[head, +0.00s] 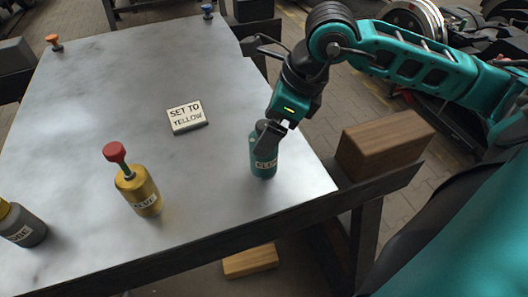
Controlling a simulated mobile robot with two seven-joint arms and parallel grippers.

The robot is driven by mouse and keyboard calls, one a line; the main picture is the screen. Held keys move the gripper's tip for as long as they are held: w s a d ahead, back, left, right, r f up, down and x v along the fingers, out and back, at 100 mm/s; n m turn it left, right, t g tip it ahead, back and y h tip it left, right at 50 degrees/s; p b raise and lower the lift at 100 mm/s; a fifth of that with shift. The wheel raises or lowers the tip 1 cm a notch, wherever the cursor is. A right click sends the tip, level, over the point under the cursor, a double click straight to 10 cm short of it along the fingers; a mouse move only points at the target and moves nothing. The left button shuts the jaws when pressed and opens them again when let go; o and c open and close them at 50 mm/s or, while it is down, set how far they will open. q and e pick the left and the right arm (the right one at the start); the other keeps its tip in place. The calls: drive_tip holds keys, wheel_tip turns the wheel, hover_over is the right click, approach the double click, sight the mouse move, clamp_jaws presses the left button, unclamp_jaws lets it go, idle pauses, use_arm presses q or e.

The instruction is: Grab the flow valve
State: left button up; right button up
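A gold cylinder (139,192) with a red knob (115,152) on a green stem stands upright on the metal table (110,95). Its label is partly readable and seems to end in "LVE". A teal cylinder (264,160) stands near the table's right edge, with a label I cannot read clearly. My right gripper (274,130) is at the top of the teal cylinder, and its dark finger covers part of it. I cannot tell whether the fingers are closed on it. My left gripper is not in view.
A sign (187,116) reading "SET TO YELLOW" lies mid-table. A grey cylinder with a yellow top (24,226) is at the left edge. Orange (54,42) and blue (207,11) knobs sit at the far corners. A wooden block (384,145) is beyond the right edge.

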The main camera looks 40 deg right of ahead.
drive_tip(key=shift+x, duration=1.95)
drive_tip(key=shift+a, duration=0.1)
drive_tip(key=shift+r, duration=0.1)
drive_tip(key=c, duration=1.2)
